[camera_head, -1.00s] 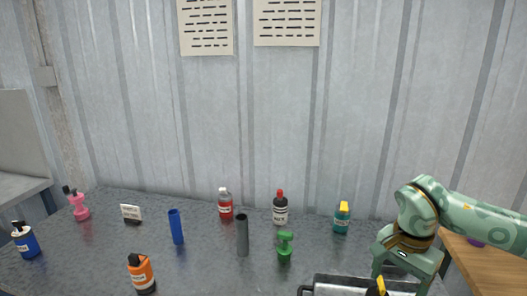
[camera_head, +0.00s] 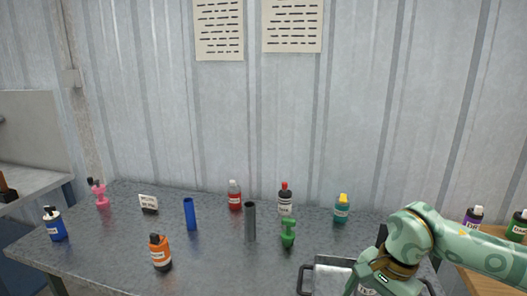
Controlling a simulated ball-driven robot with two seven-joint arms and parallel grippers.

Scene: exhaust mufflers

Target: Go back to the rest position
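My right arm comes in from the right side. Its gripper is low at the right, over or beside the grey tray (camera_head: 327,276) near the table's front; its fingers are hidden behind the wrist or cut off by the lower edge, so its opening cannot be told. My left gripper and arm are not in view. The grey table (camera_head: 105,259) carries a blue tube (camera_head: 190,214) and a dark grey tube (camera_head: 250,222), both upright. A green object (camera_head: 288,232) stands to the right of the grey tube.
Bottles stand on the table: orange (camera_head: 160,253), blue (camera_head: 56,225), pink (camera_head: 99,194), red (camera_head: 235,197), white-labelled (camera_head: 285,201) and teal (camera_head: 342,210). A small sign (camera_head: 149,204) stands at the back left. A wooden surface (camera_head: 462,281) with bottles is at the right; a shelf (camera_head: 30,180) at the left.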

